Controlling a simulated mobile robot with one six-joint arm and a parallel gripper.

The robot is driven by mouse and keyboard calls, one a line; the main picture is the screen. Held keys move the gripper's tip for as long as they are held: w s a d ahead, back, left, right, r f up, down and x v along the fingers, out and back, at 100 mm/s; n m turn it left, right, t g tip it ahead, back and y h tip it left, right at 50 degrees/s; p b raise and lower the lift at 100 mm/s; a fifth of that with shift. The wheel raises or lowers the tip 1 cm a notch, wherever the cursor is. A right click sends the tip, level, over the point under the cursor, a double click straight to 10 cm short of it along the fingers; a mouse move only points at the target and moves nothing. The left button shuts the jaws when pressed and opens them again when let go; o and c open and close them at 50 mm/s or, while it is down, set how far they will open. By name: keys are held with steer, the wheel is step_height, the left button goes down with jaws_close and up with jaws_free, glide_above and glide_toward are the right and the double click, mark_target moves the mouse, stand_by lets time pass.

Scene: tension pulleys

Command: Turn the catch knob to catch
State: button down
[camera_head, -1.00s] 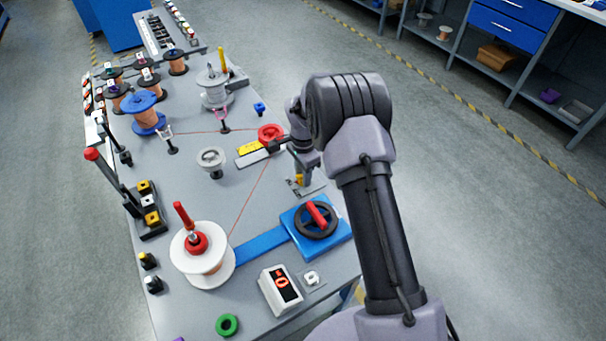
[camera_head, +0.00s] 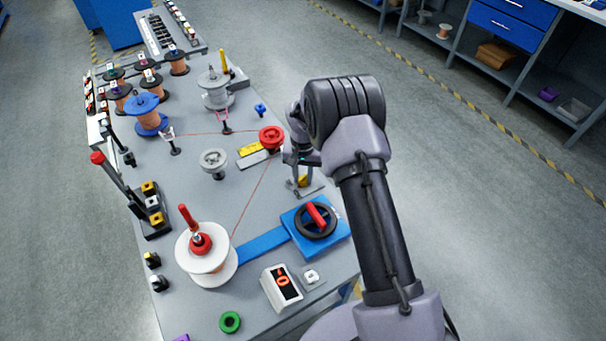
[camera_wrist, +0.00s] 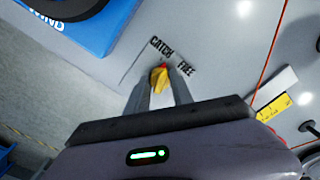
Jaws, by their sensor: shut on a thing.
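The catch knob (camera_wrist: 158,79) is a small yellow knob with a red tip, in the wrist view between the fingers of my gripper (camera_wrist: 161,82). My gripper is shut on it. The red tip points up in the wrist view, between the printed words CATCH (camera_wrist: 162,47) and FREE (camera_wrist: 187,68). The fingers hide the knob's sides. In the head view the yellow knob (camera_head: 303,181) shows under my gripper (camera_head: 304,174), on a small plate at the table's right side.
A blue base with a black handwheel (camera_head: 316,220) and red handle stands close in front of the knob. A red pulley (camera_head: 271,137) and a yellow scale (camera_head: 249,149) lie behind it. A red line runs past on the left to the white spool (camera_head: 206,258).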

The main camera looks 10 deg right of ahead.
mark_target(303, 177)
steer(key=shift+n+p, duration=0.3)
steer(key=shift+n, duration=1.2)
steer(key=c, duration=1.1)
jaws_free()
step_height(303, 177, up, 18)
steer(key=p, duration=0.5)
steer(key=shift+f, duration=0.25)
